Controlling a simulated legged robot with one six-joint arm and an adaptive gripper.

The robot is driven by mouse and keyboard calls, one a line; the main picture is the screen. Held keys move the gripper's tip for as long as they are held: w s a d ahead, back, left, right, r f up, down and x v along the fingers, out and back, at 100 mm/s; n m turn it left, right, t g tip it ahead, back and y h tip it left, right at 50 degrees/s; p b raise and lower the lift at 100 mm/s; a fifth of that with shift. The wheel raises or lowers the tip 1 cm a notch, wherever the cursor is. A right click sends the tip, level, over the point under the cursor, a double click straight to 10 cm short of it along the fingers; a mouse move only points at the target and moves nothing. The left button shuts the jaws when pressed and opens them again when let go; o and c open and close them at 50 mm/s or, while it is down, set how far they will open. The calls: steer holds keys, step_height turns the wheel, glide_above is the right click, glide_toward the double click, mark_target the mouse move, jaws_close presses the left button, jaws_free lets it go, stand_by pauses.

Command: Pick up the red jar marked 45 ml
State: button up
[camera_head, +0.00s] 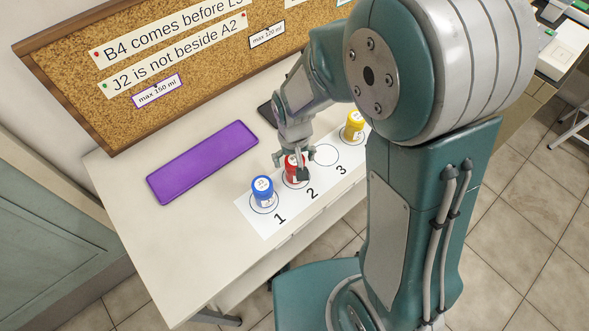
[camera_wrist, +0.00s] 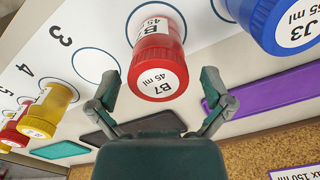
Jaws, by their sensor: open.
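The red jar (camera_head: 291,175) stands upright on the circle marked 2 of the white strip on the bench. In the wrist view the red jar (camera_wrist: 157,72) shows its lid reading "B7" and "45 ml". My gripper (camera_head: 290,166) is above and around the top of this jar. In the wrist view my gripper (camera_wrist: 160,84) is open, with one finger on each side of the lid and a visible gap to each. The jar's lower part is partly hidden by a finger in the head view.
A blue jar (camera_head: 262,190), J3, stands on circle 1, close beside. Circle 3 (camera_head: 327,155) is empty. A yellow jar (camera_head: 354,126) stands beyond it, and another red jar (camera_wrist: 12,128) farther along. A purple tray (camera_head: 203,162) lies behind, near the corkboard (camera_head: 120,75).

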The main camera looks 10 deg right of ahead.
step_height(320, 180, down, 2)
steer(key=shift+f, duration=0.15)
steer(key=c, duration=1.1)
